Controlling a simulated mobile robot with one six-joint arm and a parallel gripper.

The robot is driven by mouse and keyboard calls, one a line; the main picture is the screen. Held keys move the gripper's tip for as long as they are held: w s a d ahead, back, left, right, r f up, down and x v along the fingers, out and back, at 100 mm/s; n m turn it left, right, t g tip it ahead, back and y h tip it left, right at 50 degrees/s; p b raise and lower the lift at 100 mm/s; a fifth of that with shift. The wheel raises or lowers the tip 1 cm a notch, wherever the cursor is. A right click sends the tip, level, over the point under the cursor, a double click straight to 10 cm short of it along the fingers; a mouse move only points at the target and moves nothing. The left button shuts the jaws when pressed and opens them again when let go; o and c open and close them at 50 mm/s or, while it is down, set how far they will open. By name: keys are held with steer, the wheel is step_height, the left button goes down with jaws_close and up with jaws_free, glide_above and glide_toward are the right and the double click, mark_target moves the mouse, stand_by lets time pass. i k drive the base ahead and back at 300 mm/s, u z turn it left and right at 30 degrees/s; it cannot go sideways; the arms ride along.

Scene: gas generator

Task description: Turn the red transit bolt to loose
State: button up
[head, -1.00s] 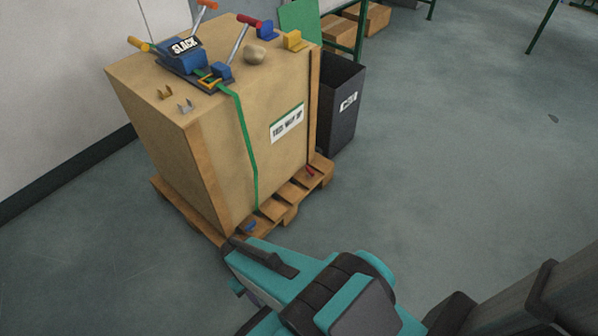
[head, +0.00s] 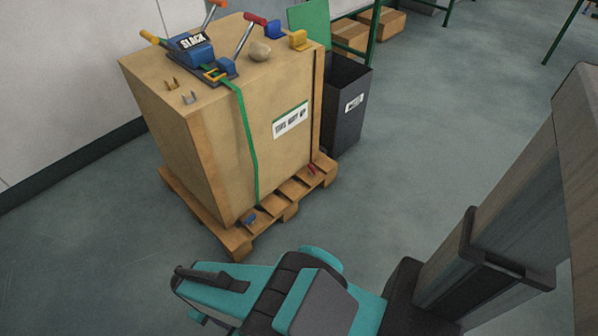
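A small red piece (head: 313,169), which looks like the red transit bolt, sits low on the pallet (head: 240,244) at the crate's right front corner. It is too small to tell how it is turned. A small blue piece (head: 250,218) sits on the pallet's near left part. The wooden crate (head: 200,150) stands on the pallet. My gripper (head: 193,292) is in front of the pallet, at the bottom of the view, apart from the red piece and pointing left. Its fingertips are partly hidden, so its opening does not show.
On the crate are a blue strap tensioner (head: 190,50) marked SLACK, levers, small brackets and a stone (head: 260,51). A green strap (head: 246,130) runs down its front. A dark bin (head: 345,105) stands close on its right.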

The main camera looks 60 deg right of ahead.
mark_target(313, 172)
steer(key=u, duration=0.6)
steer(key=k, duration=1.3)
steer(key=z, duration=1.1)
steer(key=i, duration=1)
steer(key=u, duration=0.1)
